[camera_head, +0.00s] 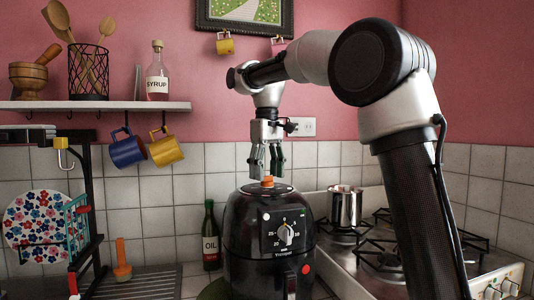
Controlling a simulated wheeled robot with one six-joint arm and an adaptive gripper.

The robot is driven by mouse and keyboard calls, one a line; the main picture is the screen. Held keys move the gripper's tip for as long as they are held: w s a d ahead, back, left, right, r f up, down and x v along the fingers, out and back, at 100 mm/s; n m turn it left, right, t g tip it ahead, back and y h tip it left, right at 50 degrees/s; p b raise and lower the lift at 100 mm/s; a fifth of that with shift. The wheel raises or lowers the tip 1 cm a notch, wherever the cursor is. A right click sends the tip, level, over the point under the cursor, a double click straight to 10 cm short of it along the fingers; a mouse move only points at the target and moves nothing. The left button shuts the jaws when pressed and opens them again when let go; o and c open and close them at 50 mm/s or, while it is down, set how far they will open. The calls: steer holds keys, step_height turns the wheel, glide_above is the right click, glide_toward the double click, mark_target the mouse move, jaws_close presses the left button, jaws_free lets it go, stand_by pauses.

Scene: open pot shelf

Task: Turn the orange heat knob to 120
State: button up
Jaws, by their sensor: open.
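The orange heat knob (268,182) sits on top of a black air fryer (245,228). It looks small here, and its scale and setting cannot be read. My gripper (265,173) points straight down, open and empty, with its fingertips just above or beside the knob. I cannot tell whether a finger touches it. On the fryer's front is a separate pale timer dial (286,234) with numbers around it.
A stove (385,262) with a metal pot (345,207) is on the right. A dark oil bottle (210,240) stands left of the fryer. A dish rack (88,205) is at far left. Mugs (127,150) hang under the shelf (100,106).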

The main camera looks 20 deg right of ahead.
step_height(320, 180, up, 10)
steer(key=shift+r, duration=0.2)
steer(key=shift+s+d, duration=0.1)
stand_by(0.3)
steer(key=s+d+f+m+t, duration=0.1)
steer(key=s+d+f, duration=0.3)
steer(key=s+f, duration=0.4)
steer(key=s+d+f+m+t, duration=0.2)
steer(key=s+d+f, duration=0.3)
steer(key=s+f, duration=0.3)
steer(key=s+d+f+m+t, duration=0.1)
steer(key=s+d+f, duration=0.4)
steer(key=s+f, duration=0.4)
steer(key=s, duration=0.4)
steer(key=shift+d+m, duration=0.25)
steer(key=shift+m, duration=0.05)
steer(key=shift+f, duration=0.1)
steer(key=shift+c, duration=0.3)
